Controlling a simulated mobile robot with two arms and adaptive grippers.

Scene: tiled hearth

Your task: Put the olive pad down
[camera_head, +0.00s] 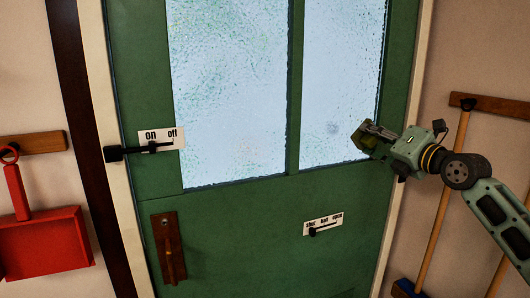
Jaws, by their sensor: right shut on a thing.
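My right gripper (377,131) comes in from the right on its green arm, in front of the right edge of the green door. It is shut on the olive pad (363,139), a small dark olive block at its fingertips. The pad is held up in the air, and its far side is hidden. I cannot tell how far it is from the door glass. My left gripper is not in view.
The green door (240,240) has frosted panes, a wooden handle (169,248), an on/off lever plate (161,138) and a second lever plate (323,225). A red dustpan (45,243) hangs left. A broom (442,205) hangs right, behind my arm. No level surface shows.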

